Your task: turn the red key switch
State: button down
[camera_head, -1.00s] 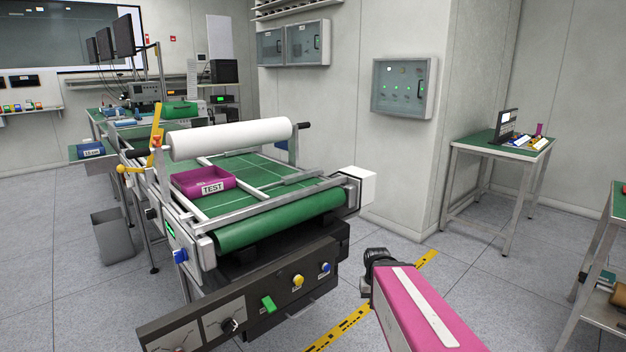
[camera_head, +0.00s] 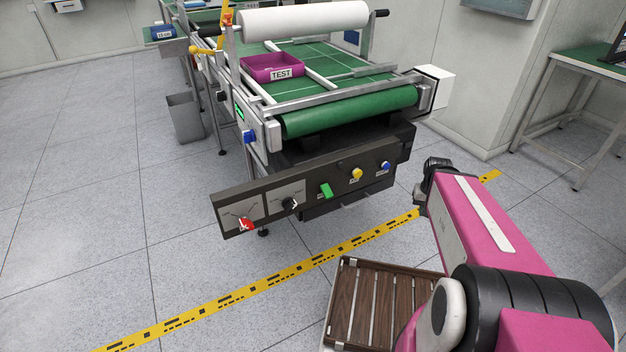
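The red key switch (camera_head: 246,224) sits at the lower left of the dark control panel (camera_head: 325,173) on the front of the conveyor machine. It is small, and its exact turn angle is hard to read. My pink arm comes in from the lower right and ends in view at a black joint, to the right of the panel and well apart from the switch. No gripper fingers show, so my gripper is not in view.
The panel also has a black knob (camera_head: 290,204), a green switch (camera_head: 326,191), a yellow button (camera_head: 357,174) and a blue button (camera_head: 386,167). A magenta TEST bin (camera_head: 272,69) lies on the conveyor. A grey waste bin (camera_head: 185,117) stands left. The floor before the panel is clear.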

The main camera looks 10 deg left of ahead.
aim_at(244, 221)
jog(key=k, duration=0.65)
jog(key=u, duration=0.4)
jog(key=l+u, duration=0.1)
jog(key=u, duration=0.7)
jog(key=k+l+u, duration=0.1)
jog(key=u, duration=0.3)
jog(key=k+l+u, duration=0.3)
jog(key=j, duration=1.1)
